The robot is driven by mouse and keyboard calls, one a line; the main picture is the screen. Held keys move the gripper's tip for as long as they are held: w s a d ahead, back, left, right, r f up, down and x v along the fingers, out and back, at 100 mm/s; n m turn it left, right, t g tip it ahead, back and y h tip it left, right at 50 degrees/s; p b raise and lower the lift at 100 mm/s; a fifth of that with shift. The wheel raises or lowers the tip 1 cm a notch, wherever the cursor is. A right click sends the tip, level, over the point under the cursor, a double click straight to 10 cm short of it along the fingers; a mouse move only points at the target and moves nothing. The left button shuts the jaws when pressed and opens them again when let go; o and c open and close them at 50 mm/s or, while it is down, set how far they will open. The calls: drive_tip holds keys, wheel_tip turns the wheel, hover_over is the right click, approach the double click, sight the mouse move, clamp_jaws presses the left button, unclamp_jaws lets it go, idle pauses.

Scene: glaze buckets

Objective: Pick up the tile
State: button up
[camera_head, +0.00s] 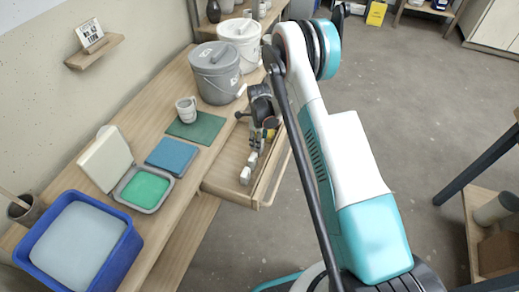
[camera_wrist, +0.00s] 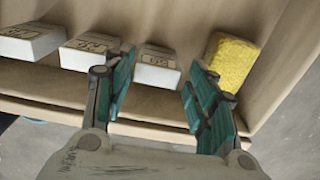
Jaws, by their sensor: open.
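Several white tile-like blocks with tan labelled tops lie in a row in the open drawer. In the wrist view, one tile (camera_wrist: 155,72) is between the fingers of my gripper (camera_wrist: 163,68), beyond or near their tips. Two others, a middle tile (camera_wrist: 90,47) and a far-left tile (camera_wrist: 30,42), lie to the left. My gripper is open and nothing is held. I cannot tell whether a finger touches the tile. In the head view, small white tiles (camera_head: 245,175) show in the drawer, below my gripper (camera_head: 268,128) in the picture; the arm partly hides that area.
A yellow sponge (camera_wrist: 230,62) lies right of the row, close to my right finger. The drawer (camera_head: 225,183) has raised wooden walls. On the bench are a grey bucket (camera_head: 215,75), a white bucket (camera_head: 240,42), a cup (camera_head: 187,109), a green pad box (camera_head: 145,188) and a blue basin (camera_head: 78,245).

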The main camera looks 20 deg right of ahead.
drive_tip(key=f+b, duration=0.2)
drive_tip(key=f, duration=0.3)
drive_tip(key=shift+s, duration=0.2)
drive_tip(key=shift+r, duration=0.1)
drive_tip(key=c, duration=0.9)
drive_tip(key=shift+r, duration=0.1)
